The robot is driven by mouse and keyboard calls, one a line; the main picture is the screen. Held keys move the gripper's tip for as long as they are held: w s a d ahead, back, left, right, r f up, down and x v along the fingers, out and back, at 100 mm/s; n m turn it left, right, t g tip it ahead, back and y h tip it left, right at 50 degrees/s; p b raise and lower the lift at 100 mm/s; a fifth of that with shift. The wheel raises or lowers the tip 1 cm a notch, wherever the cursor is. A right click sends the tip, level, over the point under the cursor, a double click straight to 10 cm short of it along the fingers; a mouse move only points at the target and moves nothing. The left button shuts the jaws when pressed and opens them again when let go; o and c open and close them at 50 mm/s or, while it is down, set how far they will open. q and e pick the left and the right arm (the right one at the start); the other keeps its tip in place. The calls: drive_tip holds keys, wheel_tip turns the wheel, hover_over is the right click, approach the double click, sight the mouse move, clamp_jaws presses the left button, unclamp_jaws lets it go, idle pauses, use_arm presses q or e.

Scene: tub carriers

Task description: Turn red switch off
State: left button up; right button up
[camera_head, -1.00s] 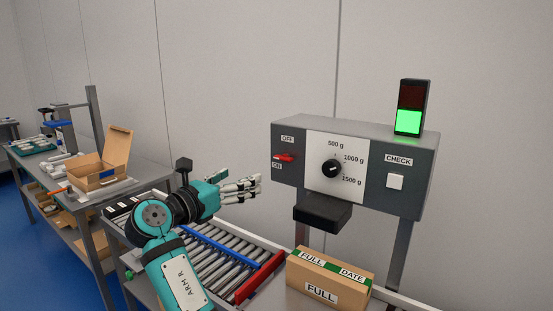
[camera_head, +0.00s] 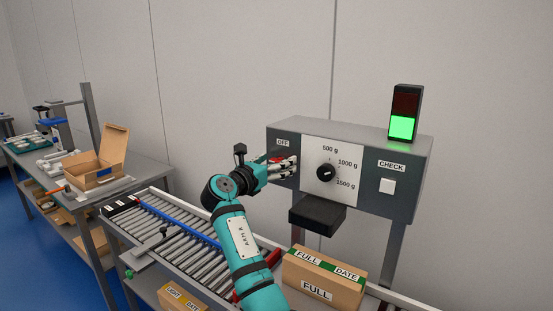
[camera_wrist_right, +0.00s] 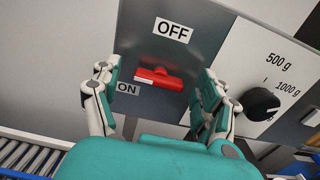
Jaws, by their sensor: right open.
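The red switch (camera_wrist_right: 160,78) is on the grey face of the control box (camera_head: 400,197), between an OFF label (camera_wrist_right: 173,31) above and an ON label (camera_wrist_right: 127,88) at its lower left. In the head view the switch is mostly hidden by my right gripper (camera_head: 292,166). The right gripper is open, with its fingers on either side of the switch in the right wrist view (camera_wrist_right: 157,90). I cannot tell whether the fingers touch it. My left gripper is not in view.
A dial (camera_head: 326,172) and a white CHECK button (camera_head: 387,186) lie right of the switch. A stack light (camera_head: 403,115) glows green on top. A FULL box (camera_head: 318,285) stands below by the roller conveyor (camera_head: 170,238). An open carton (camera_head: 98,172) is on the left table.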

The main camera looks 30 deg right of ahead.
drive_tip(key=shift+w+d, duration=0.1)
drive_tip(key=shift+d, duration=0.15)
drive_tip(key=c, duration=1.2)
